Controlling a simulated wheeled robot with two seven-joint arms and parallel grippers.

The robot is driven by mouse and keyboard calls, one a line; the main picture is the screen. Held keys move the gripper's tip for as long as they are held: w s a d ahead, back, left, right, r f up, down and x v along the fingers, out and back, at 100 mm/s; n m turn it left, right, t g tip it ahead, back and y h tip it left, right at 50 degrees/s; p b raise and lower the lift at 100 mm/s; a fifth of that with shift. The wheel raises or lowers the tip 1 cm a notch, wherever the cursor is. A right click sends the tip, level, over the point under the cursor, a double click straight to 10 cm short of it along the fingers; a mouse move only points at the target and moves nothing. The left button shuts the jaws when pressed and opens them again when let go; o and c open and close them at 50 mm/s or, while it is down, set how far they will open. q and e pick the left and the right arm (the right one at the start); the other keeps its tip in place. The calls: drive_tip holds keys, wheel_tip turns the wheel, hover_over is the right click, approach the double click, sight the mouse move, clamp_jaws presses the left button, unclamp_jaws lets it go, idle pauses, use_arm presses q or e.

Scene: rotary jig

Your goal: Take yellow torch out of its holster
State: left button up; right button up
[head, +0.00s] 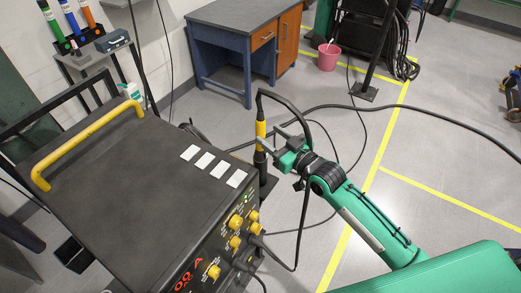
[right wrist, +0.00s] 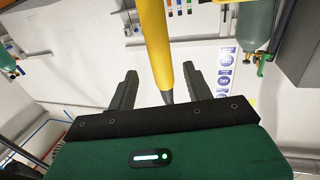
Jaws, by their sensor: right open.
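The yellow torch (head: 260,135) stands upright beside the right side of the dark welding machine, with a black cable curving from its top. Its lower end goes down into a dark holster (head: 263,163). My right gripper (head: 269,135) is open at the torch's height, its fingers pointing toward it. In the right wrist view the yellow torch (right wrist: 155,45) appears between the two open fingers (right wrist: 160,72), with a gap on both sides. I cannot tell whether either finger touches it. My left gripper is not in view.
The welding machine (head: 115,190) with a yellow handle (head: 88,145) fills the left. Black cables (head: 420,112) run across the floor. A blue workbench (head: 225,70) and a pink bucket (head: 328,57) stand behind. The floor at right is mostly clear.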

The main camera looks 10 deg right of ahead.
sight(264, 130)
drive_tip(key=x, duration=0.1)
drive_tip(key=p+x, duration=0.1)
drive_tip(key=x, duration=0.1)
drive_tip(key=p+x, duration=0.1)
drive_tip(key=shift+w+a+r, duration=0.15)
drive_tip(key=shift+a+r, duration=0.05)
drive_tip(key=shift+r, duration=0.1)
drive_tip(key=shift+w+a+f, duration=0.1)
drive_tip(key=shift+w+a, duration=0.05)
drive_tip(key=shift+w, duration=0.1)
drive_tip(key=c, duration=1.1)
